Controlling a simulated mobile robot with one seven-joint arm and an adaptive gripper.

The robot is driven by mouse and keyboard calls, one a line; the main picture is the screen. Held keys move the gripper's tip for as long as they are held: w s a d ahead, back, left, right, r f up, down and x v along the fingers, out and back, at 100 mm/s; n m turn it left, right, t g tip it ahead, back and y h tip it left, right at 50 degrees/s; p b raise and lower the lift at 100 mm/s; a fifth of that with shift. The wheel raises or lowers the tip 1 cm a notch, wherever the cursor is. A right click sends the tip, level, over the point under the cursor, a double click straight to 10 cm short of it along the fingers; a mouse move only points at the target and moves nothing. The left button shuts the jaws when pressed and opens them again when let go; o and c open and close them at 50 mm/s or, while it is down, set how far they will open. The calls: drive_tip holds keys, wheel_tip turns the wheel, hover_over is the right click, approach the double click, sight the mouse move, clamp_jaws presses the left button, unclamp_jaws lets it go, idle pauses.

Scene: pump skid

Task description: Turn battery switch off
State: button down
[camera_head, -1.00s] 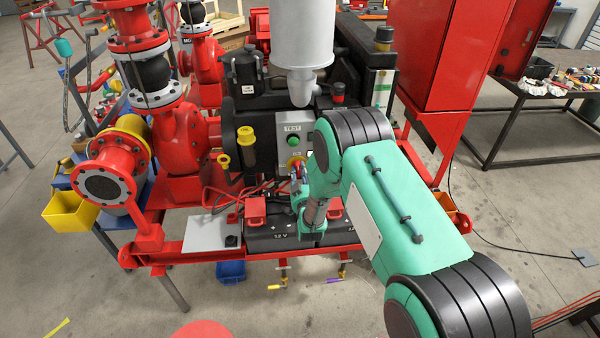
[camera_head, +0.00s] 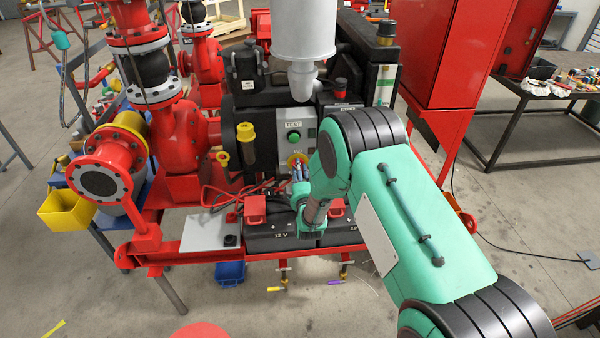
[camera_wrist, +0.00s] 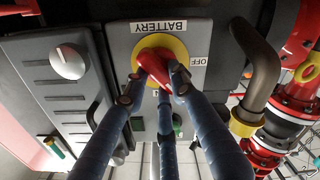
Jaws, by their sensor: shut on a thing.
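The battery switch is a red handle (camera_wrist: 158,67) on a yellow round plate (camera_wrist: 180,46), on a grey panel with a "BATTERY" label and an "OFF" label to its right in the wrist view. My gripper (camera_wrist: 157,86) is shut on the red handle, its fingertips around the handle's outer part. The handle slants down to the right in that view, and the fingers hide part of its end. In the head view the yellow plate (camera_head: 296,159) shows below the green button, and my gripper (camera_head: 300,184) reaches it from below, partly hidden by my arm.
The control box (camera_head: 294,135) has a green button and a "TEST" label. Black batteries (camera_head: 275,234) with red terminal covers sit below my gripper. A grey box with a white knob (camera_wrist: 68,62) and a bent pipe (camera_wrist: 262,75) flank the switch in the wrist view.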

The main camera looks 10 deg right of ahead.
drive_tip(key=shift+a+f+n+b, duration=0.15)
drive_tip(key=shift+n+b, duration=0.45)
drive_tip(key=shift+n, duration=1.9)
drive_tip(key=shift+a+f+n+b, duration=0.1)
drive_tip(key=shift+a+n+b, duration=0.3)
drive_tip(key=shift+n, duration=2.1)
drive_tip(key=shift+d, duration=0.15)
drive_tip(key=c, duration=1.4)
unclamp_jaws()
drive_tip(key=shift+s, duration=6)
drive_tip(key=shift+r, duration=0.1)
